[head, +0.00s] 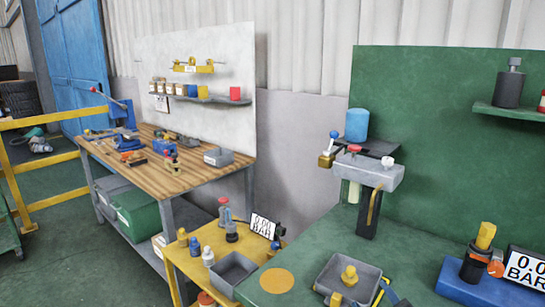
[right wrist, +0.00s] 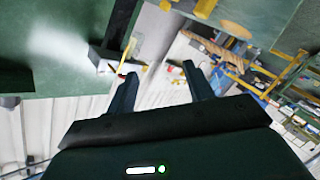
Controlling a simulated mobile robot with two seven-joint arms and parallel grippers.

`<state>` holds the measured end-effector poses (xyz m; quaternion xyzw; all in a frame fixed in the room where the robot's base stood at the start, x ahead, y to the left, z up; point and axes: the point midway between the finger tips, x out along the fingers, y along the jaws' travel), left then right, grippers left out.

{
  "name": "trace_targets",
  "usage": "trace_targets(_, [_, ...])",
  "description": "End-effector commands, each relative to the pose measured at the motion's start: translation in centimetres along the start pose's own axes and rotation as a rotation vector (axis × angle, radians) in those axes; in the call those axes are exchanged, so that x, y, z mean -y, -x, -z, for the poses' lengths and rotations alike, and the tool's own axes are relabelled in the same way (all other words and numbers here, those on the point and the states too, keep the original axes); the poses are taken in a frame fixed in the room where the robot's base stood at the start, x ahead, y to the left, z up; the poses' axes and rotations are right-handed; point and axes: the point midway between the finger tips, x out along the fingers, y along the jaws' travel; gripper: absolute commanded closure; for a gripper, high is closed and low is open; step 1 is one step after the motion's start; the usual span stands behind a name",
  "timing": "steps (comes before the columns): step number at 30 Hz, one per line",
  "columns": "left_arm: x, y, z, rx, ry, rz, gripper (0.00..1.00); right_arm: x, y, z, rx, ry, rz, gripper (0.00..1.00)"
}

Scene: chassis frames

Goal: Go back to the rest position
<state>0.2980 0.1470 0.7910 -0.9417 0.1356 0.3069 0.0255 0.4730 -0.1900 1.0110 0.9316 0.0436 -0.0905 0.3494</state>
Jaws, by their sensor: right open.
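My right gripper (right wrist: 160,70) shows in the right wrist view. Its two dark fingers stand well apart with nothing between them, so it is open and empty. It touches nothing that I can see. The wrist view is strongly tilted, with the corrugated wall low in the picture and green surfaces at the upper left. In the head view I cannot make out either gripper clearly. My left gripper is not in view.
The green bench (head: 310,245) bears a grey tray (head: 325,276) with a yellow-topped part, an orange disc (head: 277,280), a press-like device (head: 368,175) and a blue base (head: 455,283) with a gauge. A yellow side table (head: 188,262) and wooden workbench (head: 185,178) stand left.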

Motion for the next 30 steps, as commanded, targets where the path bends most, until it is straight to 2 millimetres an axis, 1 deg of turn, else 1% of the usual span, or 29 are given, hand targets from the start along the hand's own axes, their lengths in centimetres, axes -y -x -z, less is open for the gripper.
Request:
trace_targets(1, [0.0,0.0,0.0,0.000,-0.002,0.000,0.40,1.7,1.9,-3.2,0.144,-0.100,0.061,0.48])
trace_targets(3, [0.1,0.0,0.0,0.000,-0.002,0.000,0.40,3.5,4.4,-6.5,0.309,-0.201,0.132,0.48])
trace_targets(6, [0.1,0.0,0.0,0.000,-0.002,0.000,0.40,5.6,7.8,-9.7,0.489,-0.300,0.215,0.48])
trace_targets(9, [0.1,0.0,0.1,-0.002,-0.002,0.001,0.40,7.2,10.6,-11.6,0.620,-0.367,0.278,0.48])
trace_targets(12, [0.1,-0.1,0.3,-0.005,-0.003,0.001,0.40,8.6,13.3,-12.9,0.728,-0.419,0.334,0.48])
trace_targets(15, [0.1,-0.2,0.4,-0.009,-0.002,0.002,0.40,9.6,15.8,-13.9,0.825,-0.461,0.384,0.48])
trace_targets(20, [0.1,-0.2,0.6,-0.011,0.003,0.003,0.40,11.1,19.9,-15.0,0.970,-0.521,0.462,0.48])
trace_targets(21, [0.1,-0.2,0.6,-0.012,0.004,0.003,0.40,11.4,19.7,-15.1,0.966,-0.525,0.466,0.48])
trace_targets(30, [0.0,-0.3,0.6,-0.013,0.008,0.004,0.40,14.0,16.2,-15.6,0.782,-0.545,0.446,0.48])
